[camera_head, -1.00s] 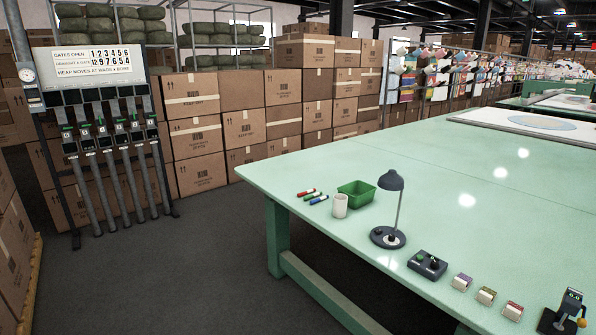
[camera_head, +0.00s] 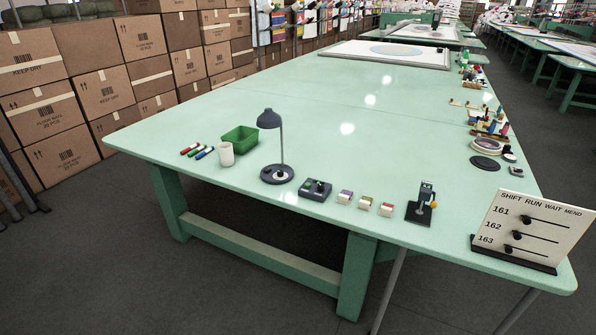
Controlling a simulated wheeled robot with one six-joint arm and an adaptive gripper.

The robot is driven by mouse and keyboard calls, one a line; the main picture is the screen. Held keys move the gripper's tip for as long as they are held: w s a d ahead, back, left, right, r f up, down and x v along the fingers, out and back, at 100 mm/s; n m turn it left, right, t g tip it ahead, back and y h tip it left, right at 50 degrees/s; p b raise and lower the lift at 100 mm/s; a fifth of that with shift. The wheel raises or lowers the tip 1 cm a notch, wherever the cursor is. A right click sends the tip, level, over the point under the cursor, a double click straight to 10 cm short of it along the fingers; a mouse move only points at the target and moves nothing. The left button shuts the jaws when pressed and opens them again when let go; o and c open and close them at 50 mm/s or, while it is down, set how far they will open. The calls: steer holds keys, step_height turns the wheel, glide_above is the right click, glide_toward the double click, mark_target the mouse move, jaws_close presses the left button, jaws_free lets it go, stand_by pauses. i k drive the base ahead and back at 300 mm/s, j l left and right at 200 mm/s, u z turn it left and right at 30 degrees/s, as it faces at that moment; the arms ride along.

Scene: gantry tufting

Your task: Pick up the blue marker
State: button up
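The blue marker (camera_head: 204,153) lies on the green table (camera_head: 330,125) near its left corner, in the camera_head view. It is the nearest to the white cup of a small row of markers. A green marker (camera_head: 197,150) and a red marker (camera_head: 188,149) lie beside it on the left. My gripper is not in view.
A white cup (camera_head: 226,154) stands just right of the blue marker, with a green bin (camera_head: 240,139) behind. Cartons (camera_head: 62,110) stand behind on the left. Grey floor in front is clear.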

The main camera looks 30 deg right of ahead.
mark_target(196, 158)
steer(key=i+l+u, duration=0.1)
steer(key=i+l, duration=0.15)
steer(key=i, duration=0.25)
steer(key=i+l+u, duration=0.1)
steer(key=i+l, duration=0.15)
steer(key=i, duration=0.25)
steer(key=i+l, duration=0.3)
steer(key=i, duration=0.2)
steer(key=i+j+z, duration=0.1)
steer(key=j, duration=0.8)
steer(key=i+j, duration=0.2)
steer(key=j, duration=0.75)
steer(key=i+j+z, duration=0.15)
steer(key=j, duration=1.7)
steer(key=i, duration=1)
steer(key=l+z, duration=0.05)
